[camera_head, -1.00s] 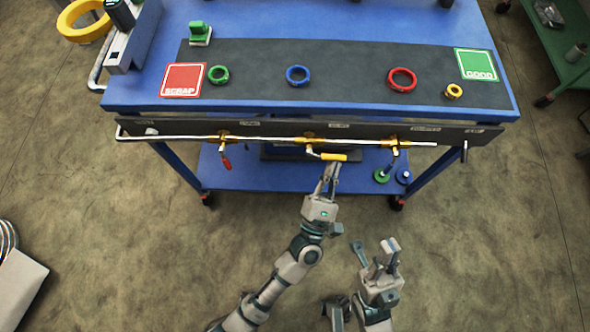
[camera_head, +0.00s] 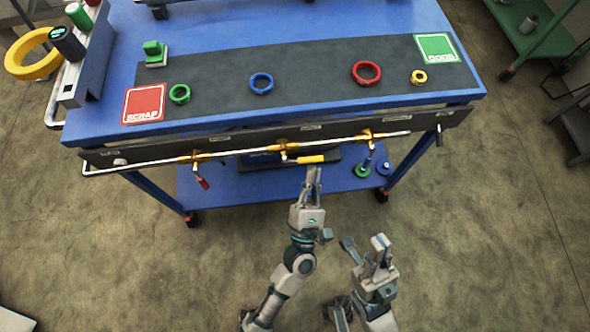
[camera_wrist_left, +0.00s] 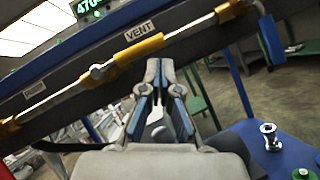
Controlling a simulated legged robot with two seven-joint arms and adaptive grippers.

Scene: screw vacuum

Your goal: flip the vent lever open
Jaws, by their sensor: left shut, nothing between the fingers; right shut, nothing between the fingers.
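The vent lever has a yellow handle (camera_head: 311,159) that lies roughly along the pipe at the front of the blue table. In the left wrist view the handle (camera_wrist_left: 140,48) sits just under the VENT label (camera_wrist_left: 139,31). My left gripper (camera_head: 313,169) is shut and empty, with its fingertips just below and in front of the handle. In the left wrist view its fingertips (camera_wrist_left: 160,63) are close to the handle's right part; I cannot tell whether they touch. My right gripper (camera_head: 380,241) is shut and empty, low and to the right, away from the table.
A pipe (camera_head: 240,152) runs along the table front, with a red-handled valve (camera_head: 202,183) to the left and a blue-handled one (camera_head: 370,146) to the right. Coloured rings lie on the dark mat (camera_head: 215,88). The floor in front is clear.

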